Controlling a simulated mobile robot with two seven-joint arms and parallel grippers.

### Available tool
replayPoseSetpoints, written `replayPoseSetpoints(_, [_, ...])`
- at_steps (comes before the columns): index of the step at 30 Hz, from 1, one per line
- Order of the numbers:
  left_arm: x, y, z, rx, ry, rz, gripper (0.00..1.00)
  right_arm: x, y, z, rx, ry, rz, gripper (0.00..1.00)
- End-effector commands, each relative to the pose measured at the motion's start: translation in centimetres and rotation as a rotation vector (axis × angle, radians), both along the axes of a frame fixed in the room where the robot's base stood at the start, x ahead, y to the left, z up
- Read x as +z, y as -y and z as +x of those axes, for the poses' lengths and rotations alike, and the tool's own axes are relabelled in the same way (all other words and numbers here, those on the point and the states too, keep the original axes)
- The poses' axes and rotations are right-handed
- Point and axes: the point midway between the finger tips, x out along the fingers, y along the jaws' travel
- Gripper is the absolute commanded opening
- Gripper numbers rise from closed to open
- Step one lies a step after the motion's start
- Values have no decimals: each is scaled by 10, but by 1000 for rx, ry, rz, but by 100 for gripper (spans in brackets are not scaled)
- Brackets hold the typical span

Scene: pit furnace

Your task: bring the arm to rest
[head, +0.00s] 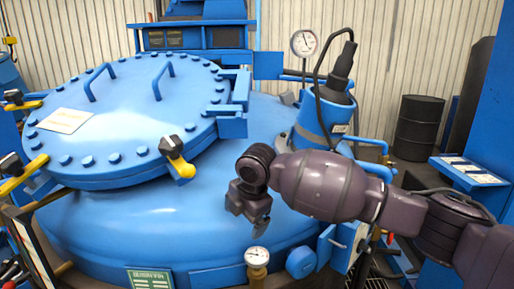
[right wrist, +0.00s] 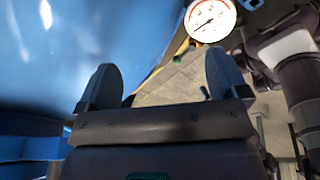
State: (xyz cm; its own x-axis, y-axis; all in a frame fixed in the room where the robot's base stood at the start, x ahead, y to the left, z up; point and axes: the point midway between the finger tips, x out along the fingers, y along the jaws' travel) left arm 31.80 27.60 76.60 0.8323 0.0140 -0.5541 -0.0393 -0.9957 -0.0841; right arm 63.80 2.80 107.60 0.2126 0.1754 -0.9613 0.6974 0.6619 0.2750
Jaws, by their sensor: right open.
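My right arm (head: 325,187) reaches in from the right in the head view, in front of the blue furnace vessel (head: 180,235). My right gripper (head: 257,220) hangs downward at the arm's end, close to the vessel's rounded side. In the right wrist view the right gripper (right wrist: 163,88) shows two dark fingers spread apart with nothing between them. Whether it touches the vessel cannot be told. My left gripper is not in view.
A small gauge (head: 257,257) stands below my right gripper and a larger gauge (head: 304,42) behind. The bolted lid (head: 130,110) has yellow clamps (head: 182,166) at its edge. A blue control panel (head: 468,171) and a dark drum (head: 418,122) are at right.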

Motion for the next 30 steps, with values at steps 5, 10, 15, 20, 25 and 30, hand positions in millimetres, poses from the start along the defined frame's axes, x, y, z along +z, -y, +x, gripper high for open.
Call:
replayPoseSetpoints(5, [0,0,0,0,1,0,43,41,-33,18,-156,164,242,92])
replayPoseSetpoints(10, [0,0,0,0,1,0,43,60,-54,22,-294,232,517,92])
replayPoseSetpoints(15, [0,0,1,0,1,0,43,65,-59,21,-434,236,807,92])
replayPoseSetpoints(20, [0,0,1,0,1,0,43,59,-45,17,-567,210,1049,92])
replayPoseSetpoints(25, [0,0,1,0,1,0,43,43,-16,11,-703,183,1258,92])
replayPoseSetpoints(30, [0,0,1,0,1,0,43,17,21,2,-837,168,1413,92])
